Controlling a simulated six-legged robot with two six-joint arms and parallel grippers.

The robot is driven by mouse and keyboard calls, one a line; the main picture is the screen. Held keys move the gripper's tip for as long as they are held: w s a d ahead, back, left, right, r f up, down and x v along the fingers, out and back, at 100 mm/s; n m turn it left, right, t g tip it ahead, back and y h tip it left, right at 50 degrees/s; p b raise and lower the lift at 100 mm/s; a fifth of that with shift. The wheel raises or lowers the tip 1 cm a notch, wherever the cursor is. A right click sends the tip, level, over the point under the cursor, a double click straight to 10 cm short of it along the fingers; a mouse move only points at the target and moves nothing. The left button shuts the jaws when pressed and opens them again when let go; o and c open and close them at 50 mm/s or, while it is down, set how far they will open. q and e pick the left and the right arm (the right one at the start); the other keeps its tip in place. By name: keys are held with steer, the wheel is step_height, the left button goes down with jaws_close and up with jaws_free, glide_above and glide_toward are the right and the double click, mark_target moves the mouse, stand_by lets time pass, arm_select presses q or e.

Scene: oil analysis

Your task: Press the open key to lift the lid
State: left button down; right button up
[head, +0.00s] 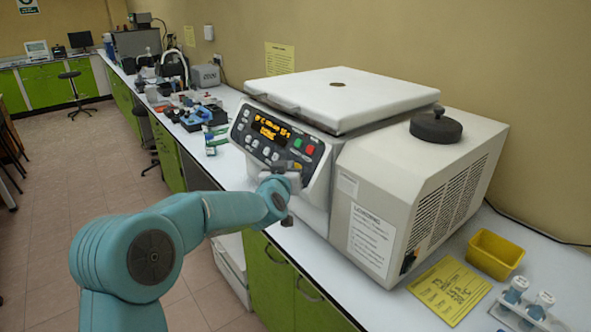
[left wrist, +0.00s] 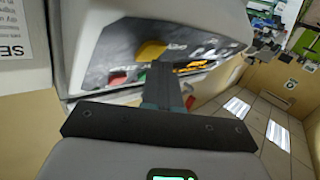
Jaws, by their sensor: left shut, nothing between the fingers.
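A white benchtop centrifuge (head: 385,170) stands on the bench with its flat lid (head: 335,92) down. Its sloped front panel (head: 262,142) carries an orange-lit display (head: 270,128) and several keys. A green key (head: 310,149), a red key (head: 297,142) and a yellow key (head: 298,166) show at its right. The key lettering is too small to read. My left gripper (head: 289,172) is shut and empty at the panel's lower right, close to the yellow key. In the left wrist view its fingertips (left wrist: 160,70) point at the panel beside the yellow key (left wrist: 151,50); contact cannot be told.
A black round knob-like object (head: 436,126) sits on the centrifuge's right housing. A yellow tray (head: 495,255), a yellow sheet (head: 450,289) and a rack of capped vials (head: 527,310) are at the right. Bottles and instruments crowd the far bench.

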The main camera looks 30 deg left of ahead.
arm_select(q)
steer(key=shift+w+d+f, duration=0.1)
steer(key=shift+w+f, duration=0.05)
steer(key=shift+w, duration=0.15)
stand_by(0.7)
steer(key=shift+s, duration=0.15)
steer(key=shift+s+a+r, duration=0.25)
steer(key=shift+s+r, duration=0.1)
steer(key=shift+s, duration=0.15)
steer(key=shift+s+a+r+b, duration=0.1)
steer(key=shift+s+a+r, duration=0.15)
steer(key=shift+s+r, duration=0.3)
steer(key=shift+s+a+r+b, duration=0.1)
steer(key=shift+s+a+r, duration=0.25)
steer(key=shift+s, duration=0.4)
steer(key=shift+s+a+r+b, duration=0.1)
steer(key=shift+s+a+r, duration=0.1)
steer(key=shift+s+r, duration=0.35)
steer(key=shift+s+f, duration=0.15)
steer(key=shift+f, duration=0.05)
